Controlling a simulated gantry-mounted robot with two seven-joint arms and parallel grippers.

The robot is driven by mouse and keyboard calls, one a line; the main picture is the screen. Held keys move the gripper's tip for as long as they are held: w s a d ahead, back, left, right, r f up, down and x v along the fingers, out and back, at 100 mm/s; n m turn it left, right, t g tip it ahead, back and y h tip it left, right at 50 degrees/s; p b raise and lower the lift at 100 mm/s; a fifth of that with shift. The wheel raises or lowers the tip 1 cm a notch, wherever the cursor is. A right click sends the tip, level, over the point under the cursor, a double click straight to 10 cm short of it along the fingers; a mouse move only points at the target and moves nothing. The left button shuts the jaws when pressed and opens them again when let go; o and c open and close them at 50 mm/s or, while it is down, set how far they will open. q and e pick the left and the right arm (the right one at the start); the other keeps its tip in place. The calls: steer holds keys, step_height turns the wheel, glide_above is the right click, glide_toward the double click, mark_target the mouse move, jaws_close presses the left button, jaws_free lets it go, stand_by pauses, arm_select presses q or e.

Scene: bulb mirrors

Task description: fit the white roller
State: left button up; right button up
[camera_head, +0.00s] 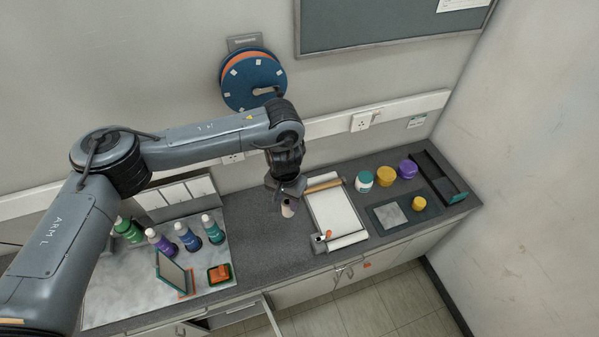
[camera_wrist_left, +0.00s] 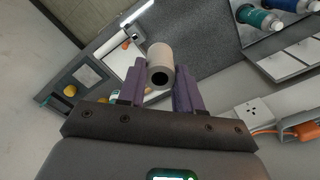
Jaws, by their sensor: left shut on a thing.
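The white roller (camera_wrist_left: 159,58) is a short off-white cylinder with a dark hole in the end facing the left wrist camera. My left gripper (camera_wrist_left: 160,76) is shut on it, with one purple-grey finger on each side. In the head view the left gripper (camera_head: 287,194) points down over the dark counter, and the roller (camera_head: 288,209) shows below it, left of a flat white-bedded device (camera_head: 334,211). That device has a wooden bar (camera_head: 323,186) along its back and a pale bar (camera_head: 347,241) at its front. Whether the roller touches the counter is unclear. My right gripper is not in view.
Several bottles (camera_head: 188,237), a tilted dark panel (camera_head: 174,272) and a small tray with an orange block (camera_head: 219,273) stand left. Jars (camera_head: 385,176), a dark mat (camera_head: 386,216) and a black tray (camera_head: 440,178) lie right. A blue disc (camera_head: 252,82) hangs on the wall.

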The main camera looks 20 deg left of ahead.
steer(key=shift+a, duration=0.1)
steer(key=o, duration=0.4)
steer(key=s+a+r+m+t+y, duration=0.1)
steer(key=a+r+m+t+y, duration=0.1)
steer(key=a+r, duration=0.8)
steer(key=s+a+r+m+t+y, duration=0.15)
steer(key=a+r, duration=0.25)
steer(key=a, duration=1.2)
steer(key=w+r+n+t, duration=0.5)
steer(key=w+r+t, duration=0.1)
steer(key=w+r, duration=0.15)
arm_select(q)
steer(key=s+d+r+m, duration=0.4)
steer(key=d+r, duration=0.2)
steer(key=r, duration=0.2)
steer(key=s+d+r+m, duration=0.4)
steer(key=s+d+r, duration=0.1)
steer(key=d+r, duration=0.2)
steer(key=shift+s+d+r, duration=0.15)
steer(key=shift+d+r, duration=0.05)
steer(key=shift+r, duration=0.3)
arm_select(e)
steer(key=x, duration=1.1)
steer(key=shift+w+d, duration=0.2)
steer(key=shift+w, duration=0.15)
